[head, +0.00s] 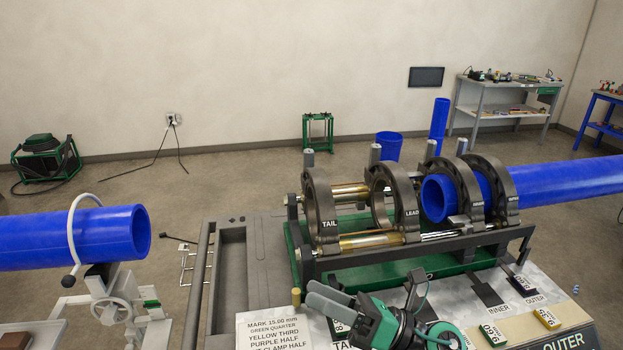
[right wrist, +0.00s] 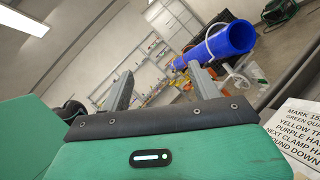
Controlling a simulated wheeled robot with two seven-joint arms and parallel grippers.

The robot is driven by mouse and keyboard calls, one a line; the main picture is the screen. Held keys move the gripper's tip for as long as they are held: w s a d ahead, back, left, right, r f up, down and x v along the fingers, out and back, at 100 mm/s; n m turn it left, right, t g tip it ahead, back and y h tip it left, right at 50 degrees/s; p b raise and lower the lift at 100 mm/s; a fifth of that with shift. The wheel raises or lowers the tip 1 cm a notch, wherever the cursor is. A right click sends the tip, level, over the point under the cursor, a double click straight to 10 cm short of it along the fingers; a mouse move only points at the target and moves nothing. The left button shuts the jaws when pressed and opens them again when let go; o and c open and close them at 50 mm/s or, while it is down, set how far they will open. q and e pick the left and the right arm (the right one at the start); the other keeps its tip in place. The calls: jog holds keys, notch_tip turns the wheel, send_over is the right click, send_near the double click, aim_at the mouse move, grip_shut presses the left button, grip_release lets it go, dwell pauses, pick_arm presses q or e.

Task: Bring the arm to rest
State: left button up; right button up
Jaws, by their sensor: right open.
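My right gripper (head: 312,293) is open and empty in the head view, above the front of the cart, left of the teal wrist. Its two grey fingers point left and lie near the printed instruction card (head: 268,331). In the right wrist view the two fingers (right wrist: 162,82) stand apart with nothing between them. The clamp machine (head: 375,262) with its dark rings is just behind the gripper. A blue pipe (head: 560,184) runs through the right-hand rings, and the left-hand rings are empty. My left gripper is not in view.
Another blue pipe (head: 75,238) lies on a stand (head: 112,302) at the left, and it also shows in the right wrist view (right wrist: 228,40). Numbered blocks (head: 492,333) sit on the cart's front right. A workbench (head: 500,98) stands at the back. Floor between stand and cart is mostly clear.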

jog(key=w+d+f+m+t+h, duration=0.1)
jog(key=w+d+m+t+h, duration=0.2)
jog(key=d+m+t+h, duration=0.7)
jog(key=w+d+f+m+t+h, duration=0.2)
jog(key=m+t+h, duration=0.25)
jog(key=m, duration=1.05)
jog(key=s+d+f+m+g+h, duration=0.2)
jog(key=d+f+m+g+h, duration=0.15)
jog(key=f+m, duration=0.3)
jog(key=s+d+f+m+g+h, duration=0.25)
jog(key=d+f+m+h, duration=0.2)
jog(key=f, duration=0.35)
jog(key=s+d+f+m+g+y, duration=0.1)
jog(key=s+f+m+g, duration=0.2)
jog(key=s+f+g, duration=0.45)
jog(key=s+f+m+g+y, duration=0.1)
jog(key=s+f+m+g, duration=0.3)
jog(key=s, duration=0.7)
notch_tip(320, 180, down, 32)
jog(key=n, duration=0.2)
jog(key=s+d+f+g, duration=0.2)
jog(key=s+d+f, duration=0.1)
jog(key=s+f, duration=1.6)
jog(key=shift+s+d+f, duration=0.15)
jog(key=shift+s+f, duration=0.15)
